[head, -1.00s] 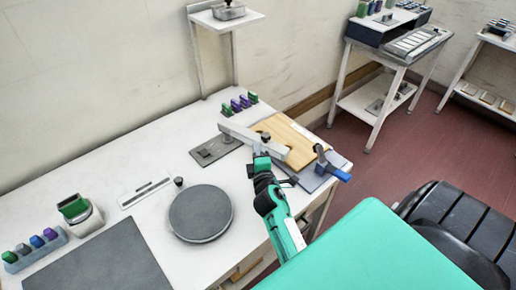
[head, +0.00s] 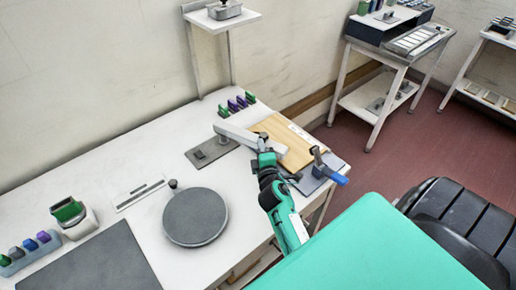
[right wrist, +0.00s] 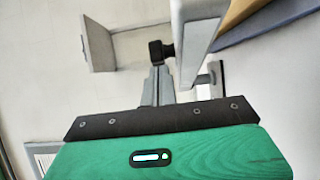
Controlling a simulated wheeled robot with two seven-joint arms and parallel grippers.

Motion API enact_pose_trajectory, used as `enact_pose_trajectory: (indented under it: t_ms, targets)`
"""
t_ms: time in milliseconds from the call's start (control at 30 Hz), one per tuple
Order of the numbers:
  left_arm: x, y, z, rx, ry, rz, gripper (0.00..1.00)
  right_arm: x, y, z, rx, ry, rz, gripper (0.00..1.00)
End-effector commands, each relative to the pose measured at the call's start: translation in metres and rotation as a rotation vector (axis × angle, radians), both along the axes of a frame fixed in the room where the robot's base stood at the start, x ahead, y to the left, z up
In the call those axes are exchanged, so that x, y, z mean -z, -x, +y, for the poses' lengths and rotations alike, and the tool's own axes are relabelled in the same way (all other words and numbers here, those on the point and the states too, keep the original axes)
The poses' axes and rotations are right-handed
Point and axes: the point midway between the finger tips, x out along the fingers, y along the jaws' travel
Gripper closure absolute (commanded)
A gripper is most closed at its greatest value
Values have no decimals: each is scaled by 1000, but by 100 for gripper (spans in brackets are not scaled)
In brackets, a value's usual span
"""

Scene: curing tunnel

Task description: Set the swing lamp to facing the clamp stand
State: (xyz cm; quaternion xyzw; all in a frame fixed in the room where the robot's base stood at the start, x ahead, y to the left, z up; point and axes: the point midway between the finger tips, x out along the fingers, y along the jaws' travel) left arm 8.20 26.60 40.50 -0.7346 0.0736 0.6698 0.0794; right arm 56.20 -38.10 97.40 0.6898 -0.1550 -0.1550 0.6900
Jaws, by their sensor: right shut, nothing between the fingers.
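The swing lamp shows in the head view as a pale bar-shaped arm (head: 238,134) on a flat grey base plate (head: 203,155). Its arm points right and toward me, over the edge of a wooden board. What I take for the clamp stand (head: 321,165), grey with a blue handle, stands to the right of the board. My right gripper (head: 264,146) is beside the lamp arm's near side. In the right wrist view its shut fingers (right wrist: 160,52) are empty next to the pale arm (right wrist: 201,22). I cannot tell whether they touch it. My left gripper is not in view.
The wooden board (head: 292,152) lies behind my right gripper. A round grey disc (head: 196,218) lies on the white table to the left. Green and purple pieces (head: 238,103) stand at the back. The table between disc and lamp base is clear.

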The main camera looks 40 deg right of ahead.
Motion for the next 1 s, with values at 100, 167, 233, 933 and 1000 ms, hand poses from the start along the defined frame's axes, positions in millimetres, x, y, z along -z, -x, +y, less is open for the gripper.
enact_pose_trajectory:
  t_ms: [100,167,233,933,1000]
  targets:
    - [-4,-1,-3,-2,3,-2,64,-1,-4,-16,1,4,1,100]
    - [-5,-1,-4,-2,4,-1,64,-2,-6,-24,1,4,0,100]
    - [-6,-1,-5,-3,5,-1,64,-2,-10,-33,0,4,-1,100]
    - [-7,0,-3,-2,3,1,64,0,-36,-81,0,1,0,100]
    - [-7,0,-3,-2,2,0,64,0,-36,-81,0,0,0,100]
